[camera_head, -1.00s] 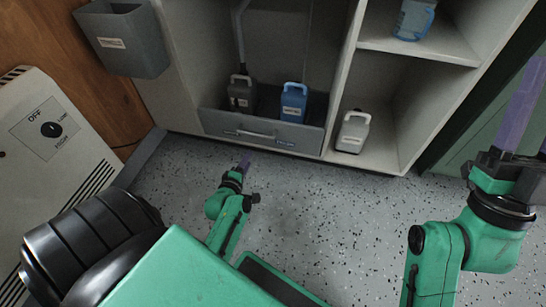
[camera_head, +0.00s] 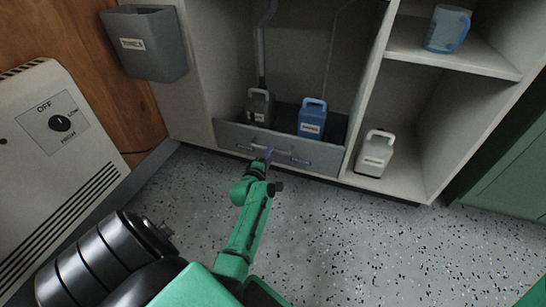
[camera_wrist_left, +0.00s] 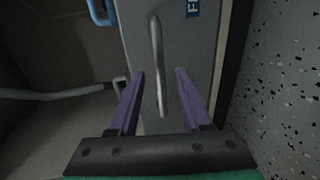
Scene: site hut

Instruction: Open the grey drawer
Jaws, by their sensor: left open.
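The grey drawer (camera_head: 325,161) is a low front at the foot of the cabinet, with a thin bar handle (camera_head: 262,148) and small labels. My left gripper (camera_head: 268,155) is at the drawer's front, by the handle, and hides part of it. In the left wrist view the purple fingers (camera_wrist_left: 159,75) are open, with the pale handle (camera_wrist_left: 156,60) running between them; I see no grip on it. The drawer face (camera_wrist_left: 185,60) shows there turned on its side. My right gripper is not in view.
A grey jug (camera_head: 260,107) and a blue jug (camera_head: 312,118) stand behind the drawer front. A white jug (camera_head: 375,153) stands in the right bay, a blue measuring jug (camera_head: 447,28) on the shelf above. A heater (camera_head: 50,150) is at left. Speckled floor (camera_head: 350,240) is clear.

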